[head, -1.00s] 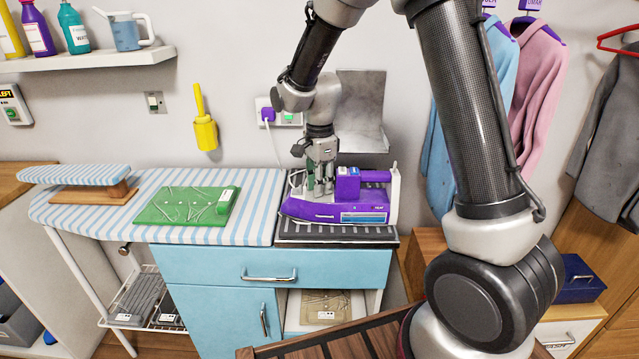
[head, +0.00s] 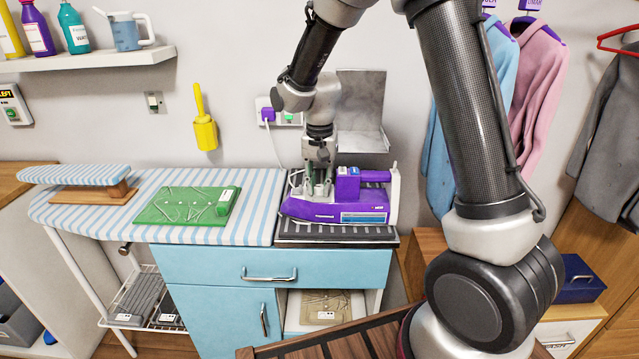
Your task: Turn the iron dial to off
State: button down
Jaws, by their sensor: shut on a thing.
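The purple iron (head: 362,211) lies on its side-facing base on the dark ribbed rest (head: 337,232) at the right end of the ironing surface. Its handle and a boxy purple block show on top, toward the right. My gripper (head: 319,190) points straight down at the left part of the iron, just left of the block. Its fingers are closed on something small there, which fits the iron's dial. The dial itself is hidden by the fingers, so its setting cannot be read.
A metal sheet (head: 361,105) stands behind the iron. A wall socket with a purple plug (head: 267,114) and its cord are behind my gripper. Blue drawers (head: 270,267) are below.

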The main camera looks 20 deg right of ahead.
aim_at(319, 187)
jog(key=n, duration=1.1)
jog(key=shift+n, duration=1.9)
jog(key=c, duration=1.2)
grip_release()
jog(key=shift+o, duration=0.2)
notch_tip(319, 187, up, 12)
